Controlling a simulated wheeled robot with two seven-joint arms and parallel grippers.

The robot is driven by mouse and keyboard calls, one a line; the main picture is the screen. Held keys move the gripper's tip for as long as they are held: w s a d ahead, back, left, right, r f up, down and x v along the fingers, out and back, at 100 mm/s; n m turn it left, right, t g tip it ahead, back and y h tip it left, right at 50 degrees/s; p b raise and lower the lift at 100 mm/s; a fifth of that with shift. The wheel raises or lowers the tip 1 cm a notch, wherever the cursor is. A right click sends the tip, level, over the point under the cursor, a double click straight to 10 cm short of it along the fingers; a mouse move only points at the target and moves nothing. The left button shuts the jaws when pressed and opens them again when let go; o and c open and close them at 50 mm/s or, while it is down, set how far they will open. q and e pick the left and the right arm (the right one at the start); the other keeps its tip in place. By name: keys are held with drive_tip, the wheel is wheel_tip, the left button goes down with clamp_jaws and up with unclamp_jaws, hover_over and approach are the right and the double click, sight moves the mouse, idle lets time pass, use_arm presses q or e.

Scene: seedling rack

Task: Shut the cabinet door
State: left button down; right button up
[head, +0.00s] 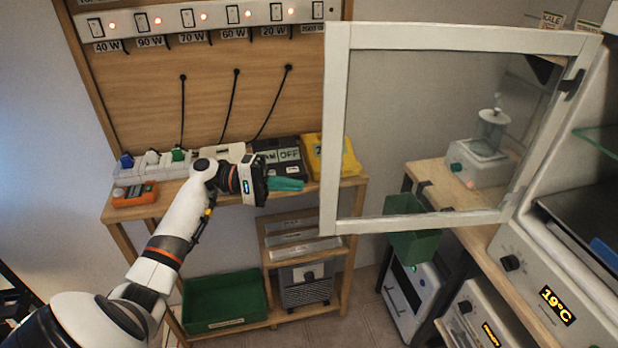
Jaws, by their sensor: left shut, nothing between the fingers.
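The cabinet door (336,110) is a clear pane in a white frame. It stands wide open, swung out to the left from its hinge side at the white cabinet (545,265) on the right. My left gripper (290,184), with teal fingers, is shut and empty. In the picture it is just left of the door's free edge, with a small gap between them; I cannot tell the depth between them. My right gripper is not in view.
Behind my left gripper a wooden rack (135,208) holds a yellow box (335,157), a black box and an orange meter (135,194). A green crate (222,300) sits on its low shelf. Through the pane a bench with a device (480,162) shows.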

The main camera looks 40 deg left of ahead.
sight(337, 190)
use_arm(q)
drive_tip(key=p+x, duration=0.1)
drive_tip(key=x, duration=0.2)
drive_tip(key=p+x, duration=0.1)
drive_tip(key=x, duration=0.2)
drive_tip(key=p+x, duration=0.2)
drive_tip(key=x, duration=0.1)
drive_tip(key=shift+s+r, duration=0.1)
drive_tip(key=shift+r, duration=0.25)
drive_tip(key=shift+w+d+f, duration=0.15)
drive_tip(key=shift+w+d, duration=0.15)
drive_tip(key=shift+d, duration=0.25)
